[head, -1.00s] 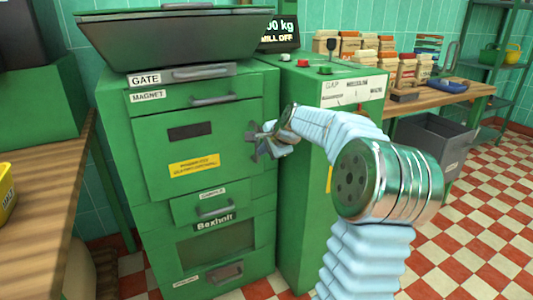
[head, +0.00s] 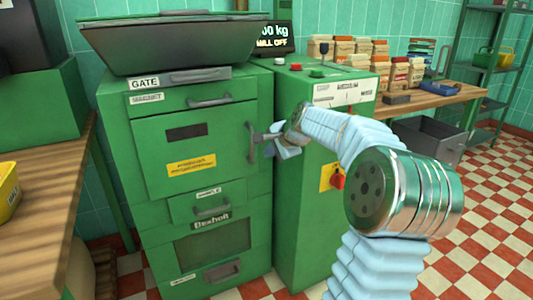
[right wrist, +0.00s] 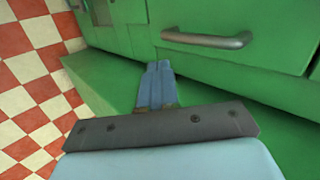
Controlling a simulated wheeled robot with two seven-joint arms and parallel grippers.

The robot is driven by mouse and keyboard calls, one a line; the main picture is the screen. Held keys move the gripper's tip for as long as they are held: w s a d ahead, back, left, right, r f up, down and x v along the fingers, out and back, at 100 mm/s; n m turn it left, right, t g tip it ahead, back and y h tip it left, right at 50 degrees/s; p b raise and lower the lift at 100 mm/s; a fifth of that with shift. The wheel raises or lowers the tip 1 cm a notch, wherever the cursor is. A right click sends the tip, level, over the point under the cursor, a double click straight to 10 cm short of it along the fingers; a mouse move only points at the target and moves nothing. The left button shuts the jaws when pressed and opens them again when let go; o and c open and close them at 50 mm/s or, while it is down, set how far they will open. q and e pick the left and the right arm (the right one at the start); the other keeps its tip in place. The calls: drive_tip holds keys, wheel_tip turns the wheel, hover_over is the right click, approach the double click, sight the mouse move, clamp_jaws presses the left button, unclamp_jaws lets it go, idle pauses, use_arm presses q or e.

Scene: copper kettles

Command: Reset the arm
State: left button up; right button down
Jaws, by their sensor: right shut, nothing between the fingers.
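My right arm (head: 360,145), in pale blue sleeving with a silver joint, reaches in from the lower right of the head view. Its gripper (head: 272,143) is by the right edge of the green mill's front, just right of the upright handle (head: 251,142) on the large door; whether they touch is unclear in the head view. In the right wrist view the blue-grey fingers (right wrist: 155,85) lie together with nothing between them. They point at the green cabinet, below and left of a metal bar handle (right wrist: 207,39). My left gripper is not in view.
The green mill (head: 200,215) has several drawers and a dark hopper (head: 170,42) on top. A green control cabinet (head: 305,225) stands beside it. A wooden bench (head: 35,185) is at left, a grey bin (head: 432,140) at right. Checkered floor at right is open.

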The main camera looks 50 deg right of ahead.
drive_tip(key=v, duration=0.7)
drive_tip(key=shift+s+d, duration=0.15)
drive_tip(key=shift+s, duration=0.15)
